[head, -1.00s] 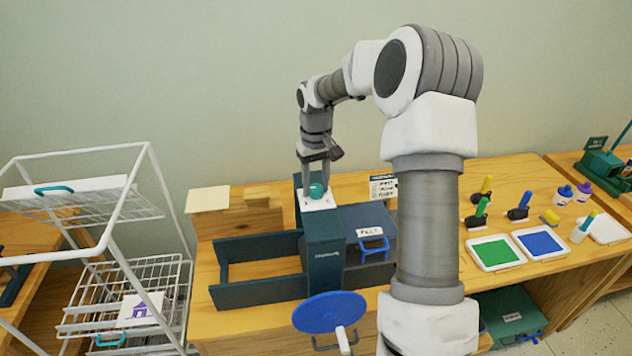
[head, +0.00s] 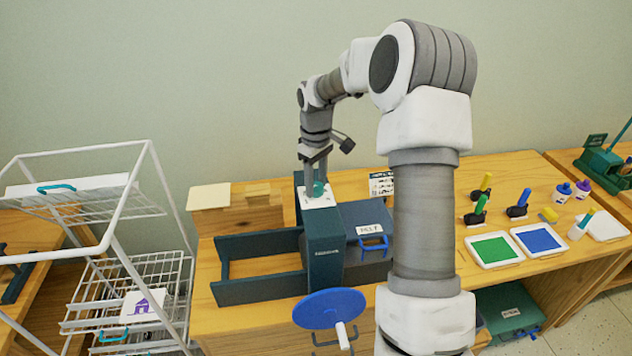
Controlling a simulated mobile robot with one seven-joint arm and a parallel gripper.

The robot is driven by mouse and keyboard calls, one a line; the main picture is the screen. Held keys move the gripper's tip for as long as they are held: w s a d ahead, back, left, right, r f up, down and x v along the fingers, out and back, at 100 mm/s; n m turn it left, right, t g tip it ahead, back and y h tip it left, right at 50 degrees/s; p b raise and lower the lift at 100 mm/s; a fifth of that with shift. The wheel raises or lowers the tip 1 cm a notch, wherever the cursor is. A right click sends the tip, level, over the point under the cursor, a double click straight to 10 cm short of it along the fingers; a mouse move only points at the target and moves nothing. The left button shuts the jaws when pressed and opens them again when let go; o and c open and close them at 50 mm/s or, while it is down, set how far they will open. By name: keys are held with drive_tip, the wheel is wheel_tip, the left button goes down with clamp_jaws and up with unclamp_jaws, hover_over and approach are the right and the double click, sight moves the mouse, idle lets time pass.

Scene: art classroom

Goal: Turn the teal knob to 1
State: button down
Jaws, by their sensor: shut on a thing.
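The teal knob (head: 319,188) sits on a white plate (head: 318,201) on top of the dark teal press-like machine (head: 324,245). My gripper (head: 315,184) points down over the machine, with its fingers around the knob and shut on it. The fingers partly cover the knob. The marks on the white plate are too small to read, so the knob's setting cannot be told.
A blue wheel (head: 329,309) with a white handle stands out at the machine's front. A white wire rack (head: 130,270) is on the left. Paint trays (head: 493,251), stamps and bottles stand on the right of the table.

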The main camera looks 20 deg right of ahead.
sight(315, 185)
drive_tip(key=shift+r, duration=0.1)
drive_tip(key=shift+c, duration=1.8)
unclamp_jaws()
wheel_tip(315, 185, up, 17)
drive_tip(key=shift+r+b, duration=0.15)
drive_tip(key=shift+b, duration=0.2)
